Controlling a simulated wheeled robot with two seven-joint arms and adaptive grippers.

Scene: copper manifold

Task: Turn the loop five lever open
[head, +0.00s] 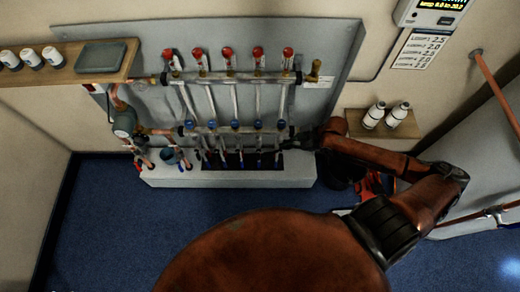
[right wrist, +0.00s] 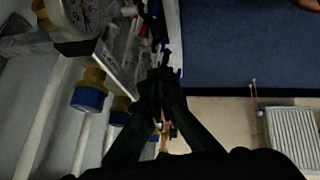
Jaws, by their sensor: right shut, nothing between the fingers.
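The copper manifold has two horizontal bars on a grey backboard (head: 335,47). The upper bar (head: 221,78) carries several red caps, and the lower bar (head: 223,130) carries several blue caps. The rightmost blue cap (head: 281,124), at the last loop on the right, is just left of my right gripper (head: 296,142). The loop five lever itself is too small and dark to make out there. In the right wrist view my right gripper (right wrist: 158,76) has its dark fingers together, empty, beside the manifold. Blue caps on brass fittings, such as the near one (right wrist: 88,98), show to its left. My left gripper is not in view.
A round pump (head: 124,124) and copper pipes stand at the manifold's left. A wooden shelf (head: 62,76) holds white bottles and a grey tray (head: 101,56). A small right shelf (head: 385,128) holds two white bottles. The blue floor (head: 110,225) is clear at lower left.

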